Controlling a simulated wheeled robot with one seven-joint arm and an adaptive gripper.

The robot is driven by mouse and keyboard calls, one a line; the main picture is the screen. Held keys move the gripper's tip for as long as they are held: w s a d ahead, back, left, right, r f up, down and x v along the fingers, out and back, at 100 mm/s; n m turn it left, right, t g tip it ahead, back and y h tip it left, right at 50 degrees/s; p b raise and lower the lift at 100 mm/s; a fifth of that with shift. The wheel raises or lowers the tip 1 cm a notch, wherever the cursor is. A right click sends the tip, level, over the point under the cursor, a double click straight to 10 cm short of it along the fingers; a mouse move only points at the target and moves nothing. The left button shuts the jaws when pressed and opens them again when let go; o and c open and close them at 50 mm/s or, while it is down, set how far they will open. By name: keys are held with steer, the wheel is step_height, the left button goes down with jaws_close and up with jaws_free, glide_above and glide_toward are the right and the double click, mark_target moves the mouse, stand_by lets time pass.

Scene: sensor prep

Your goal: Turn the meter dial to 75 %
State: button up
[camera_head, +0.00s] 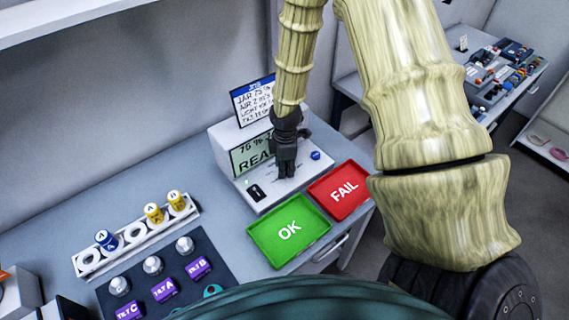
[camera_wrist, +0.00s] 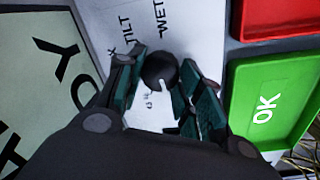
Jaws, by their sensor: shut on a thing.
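The white meter (camera_head: 219,152) stands on the bench in the head view. Its tilted display (camera_head: 246,160) shows a percentage that looks like 76 or 70, above a partly hidden word starting "REA". My gripper (camera_head: 287,170) points down over the meter's panel and hides the dial there. In the wrist view, the round black dial (camera_wrist: 159,69) with a pale pointer mark sits between the fingers of my gripper (camera_wrist: 163,72), which are closed around it. "TILT" and "WET" are printed beside the dial. Part of the display (camera_wrist: 40,75) shows at left.
A blue-topped card (camera_head: 252,100) stands behind the meter. A green OK tray (camera_head: 265,238) and a red FAIL tray (camera_head: 325,201) lie close in front of it. A rack (camera_head: 119,250) with white, yellow and blue pieces and a dark mat (camera_head: 205,248) are at left.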

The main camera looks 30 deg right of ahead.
mark_target(286, 169)
steer(key=shift+w+d+r+n, duration=0.1)
steer(key=shift+n, duration=0.4)
steer(key=o, duration=1)
steer(key=shift+o, duration=0.2)
step_height(286, 169, up, 12)
steer(key=shift+s, duration=0.4)
stand_by(0.5)
